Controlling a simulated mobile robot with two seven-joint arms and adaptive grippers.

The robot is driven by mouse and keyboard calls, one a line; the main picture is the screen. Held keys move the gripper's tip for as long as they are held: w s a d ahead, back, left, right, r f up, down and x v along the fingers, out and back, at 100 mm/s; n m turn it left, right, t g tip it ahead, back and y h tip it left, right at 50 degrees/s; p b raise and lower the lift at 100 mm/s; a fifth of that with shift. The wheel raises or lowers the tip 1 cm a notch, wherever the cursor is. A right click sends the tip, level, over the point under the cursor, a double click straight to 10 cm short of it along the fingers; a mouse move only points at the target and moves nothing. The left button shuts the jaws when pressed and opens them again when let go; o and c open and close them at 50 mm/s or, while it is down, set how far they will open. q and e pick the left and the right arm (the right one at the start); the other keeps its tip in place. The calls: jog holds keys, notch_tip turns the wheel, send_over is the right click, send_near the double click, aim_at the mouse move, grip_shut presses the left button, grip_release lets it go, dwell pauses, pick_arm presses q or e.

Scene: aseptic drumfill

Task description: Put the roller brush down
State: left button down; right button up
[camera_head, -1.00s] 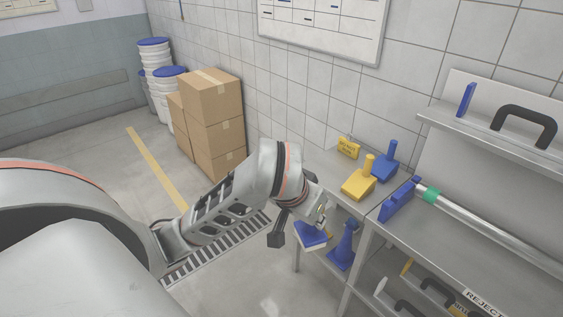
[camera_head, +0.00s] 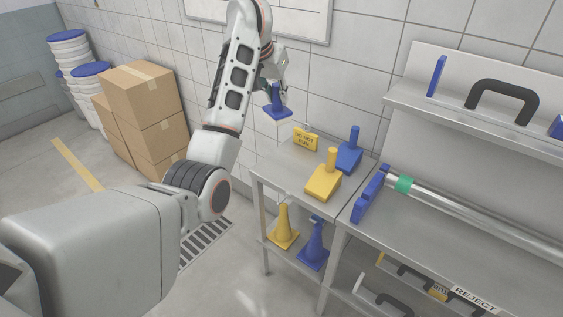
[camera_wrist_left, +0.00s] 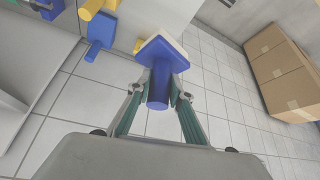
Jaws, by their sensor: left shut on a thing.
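My left gripper (camera_head: 272,82) is shut on the handle of a blue brush, which I take to be the roller brush (camera_head: 277,109). It is held in the air above the back left of the small metal table (camera_head: 277,170), with its flat blue block below the handle. In the left wrist view the fingers (camera_wrist_left: 157,100) close on both sides of its round blue handle (camera_wrist_left: 158,88); the block (camera_wrist_left: 163,52) lies beyond, with a pale layer behind it. A yellow brush (camera_head: 322,183) and another blue brush (camera_head: 349,156) stand on the table. My right gripper is not in view.
A small yellow sign (camera_head: 306,139) stands at the table's back. The table's front left is bare. A bench (camera_head: 450,240) with a long metal roller (camera_head: 470,212) adjoins on the right. Cartons (camera_head: 143,85) stand left.

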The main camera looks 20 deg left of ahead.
aim_at(283, 120)
pick_arm(q)
jog(key=shift+w+d+m, duration=0.3)
jog(key=shift+w+d, duration=0.35)
jog(key=shift+w, duration=0.05)
notch_tip(283, 120, down, 9)
jog(key=shift+r+b, duration=0.1)
jog(key=shift+b, duration=0.5)
notch_tip(283, 120, down, 11)
jog(key=shift+r+b, duration=0.2)
jog(key=shift+b, duration=0.5)
jog(key=shift+f, duration=0.2)
jog(key=shift+r, duration=0.1)
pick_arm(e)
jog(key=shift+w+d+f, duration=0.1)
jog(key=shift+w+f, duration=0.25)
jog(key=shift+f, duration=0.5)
